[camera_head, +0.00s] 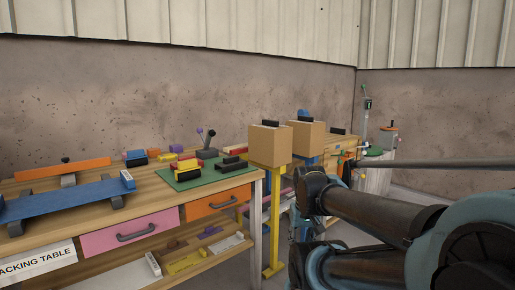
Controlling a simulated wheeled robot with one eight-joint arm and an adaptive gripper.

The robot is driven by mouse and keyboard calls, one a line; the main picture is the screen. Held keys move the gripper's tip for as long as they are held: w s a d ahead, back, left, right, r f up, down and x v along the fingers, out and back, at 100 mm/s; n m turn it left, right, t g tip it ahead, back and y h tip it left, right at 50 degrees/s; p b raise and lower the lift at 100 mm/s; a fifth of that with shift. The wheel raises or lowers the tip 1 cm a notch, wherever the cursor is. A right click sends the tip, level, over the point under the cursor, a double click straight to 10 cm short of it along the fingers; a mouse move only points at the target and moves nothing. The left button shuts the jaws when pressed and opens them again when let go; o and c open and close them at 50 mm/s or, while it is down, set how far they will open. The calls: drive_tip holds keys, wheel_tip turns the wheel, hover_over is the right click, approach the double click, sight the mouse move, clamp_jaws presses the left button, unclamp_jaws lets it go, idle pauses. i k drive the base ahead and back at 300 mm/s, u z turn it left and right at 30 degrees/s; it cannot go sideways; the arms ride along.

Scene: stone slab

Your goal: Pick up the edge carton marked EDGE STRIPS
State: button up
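Two brown cardboard cartons with black handles on top stand side by side in the middle of the head view. The nearer carton (269,146) rests on a yellow post stand, just past the right end of the workbench. The second carton (309,138) is a little behind it and to the right, by a blue post. No marking is readable on either carton, so I cannot tell which is the edge carton. My arm reaches in from the right, below and to the right of the cartons. I cannot make out my gripper.
A wooden workbench (244,180) with drawers fills the left, holding a blue plank (70,199), a green mat (187,180) and coloured blocks. A "PACKING TABLE" sign (38,262) hangs at its front. Another bench (343,146) stands behind the cartons. The back wall is close.

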sight(269, 143)
drive_tip(key=u, duration=0.05)
drive_tip(key=i, duration=1)
drive_tip(key=z, duration=0.05)
